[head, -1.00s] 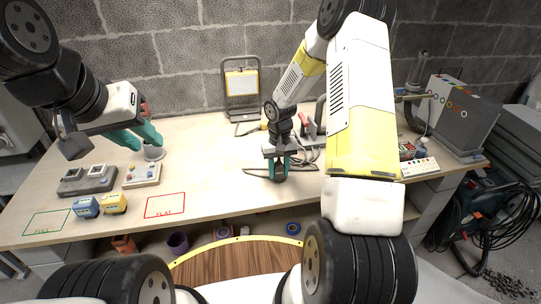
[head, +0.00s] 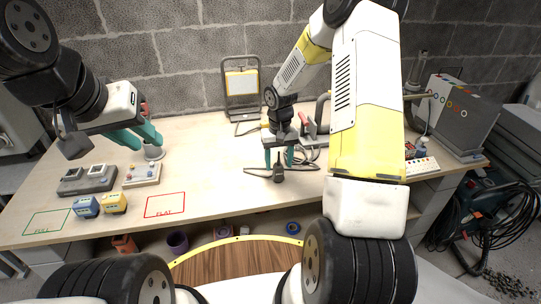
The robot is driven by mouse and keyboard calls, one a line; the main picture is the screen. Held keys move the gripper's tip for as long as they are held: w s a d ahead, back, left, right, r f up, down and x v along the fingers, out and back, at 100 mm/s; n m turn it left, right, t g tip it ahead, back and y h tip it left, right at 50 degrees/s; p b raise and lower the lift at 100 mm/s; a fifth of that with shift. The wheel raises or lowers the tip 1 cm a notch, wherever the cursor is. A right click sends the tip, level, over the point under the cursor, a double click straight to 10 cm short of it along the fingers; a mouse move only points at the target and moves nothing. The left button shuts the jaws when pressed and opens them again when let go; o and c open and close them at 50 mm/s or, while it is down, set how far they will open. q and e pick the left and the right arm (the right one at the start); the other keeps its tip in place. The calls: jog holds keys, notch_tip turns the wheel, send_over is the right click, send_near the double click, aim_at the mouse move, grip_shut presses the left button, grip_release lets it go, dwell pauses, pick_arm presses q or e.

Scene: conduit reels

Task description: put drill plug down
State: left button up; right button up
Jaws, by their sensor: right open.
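The dark drill plug (head: 278,174) is on the workbench near its middle, with black cable running out to both sides. My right gripper (head: 279,163) is open, its teal fingers apart just above and behind the plug. Nothing shows between the fingers, and the plug's top is clear of them. My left gripper (head: 147,145) is over the left part of the bench, its two teal fingers apart. It is close to a small grey round piece (head: 153,153); I cannot tell whether they touch.
Blue (head: 86,207) and yellow (head: 114,203) battery packs sit near the green and red marked rectangles. A charger (head: 88,180) is at the left. A work light (head: 242,98) stands at the back. The bench between the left gripper and the plug is clear.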

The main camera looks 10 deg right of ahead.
notch_tip(320, 180, up, 8)
jog(key=shift+f, duration=0.1)
notch_tip(320, 180, up, 8)
jog(key=t, duration=0.1)
send_over(279, 165)
jog(key=s, duration=0.3)
jog(key=s+a+r+t+y, duration=0.1)
jog(key=s+r+t, duration=0.1)
jog(key=s+r, duration=0.5)
jog(key=s+a+r+t+y, duration=0.1)
jog(key=s+r+t, duration=0.2)
jog(key=s+r, duration=0.4)
jog(key=s, duration=0.7)
jog(key=shift+r, duration=0.25)
jog(key=shift+a, duration=0.1)
